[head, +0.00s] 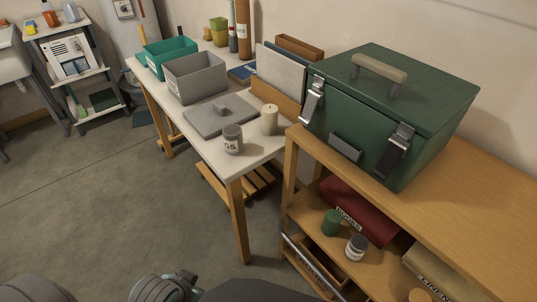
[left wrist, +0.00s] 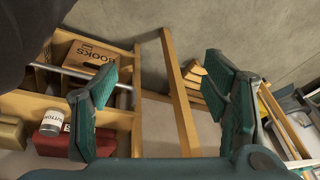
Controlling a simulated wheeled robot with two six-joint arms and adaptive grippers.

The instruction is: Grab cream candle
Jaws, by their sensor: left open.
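The cream candle (head: 269,120) stands upright on the white table (head: 268,150) in the head view, near the table's right end. A dark grey jar (head: 232,139) with a white label stands to its front left. I cannot make out the candle in the left wrist view. My left gripper (left wrist: 165,82) is open, with nothing between its fingers. In the left wrist view it points toward wooden legs and the floor beside the shelf unit. Only parts of my arm show at the bottom of the head view. My right gripper is not in view.
A large green metal box (head: 390,110) stands on the wooden shelf unit, right of the candle. A grey lid (head: 210,122) and grey bin (head: 195,80) are left of it. A red case (head: 358,212), green cylinder (head: 332,222) and white-labelled jar (head: 356,247) are on the lower shelf.

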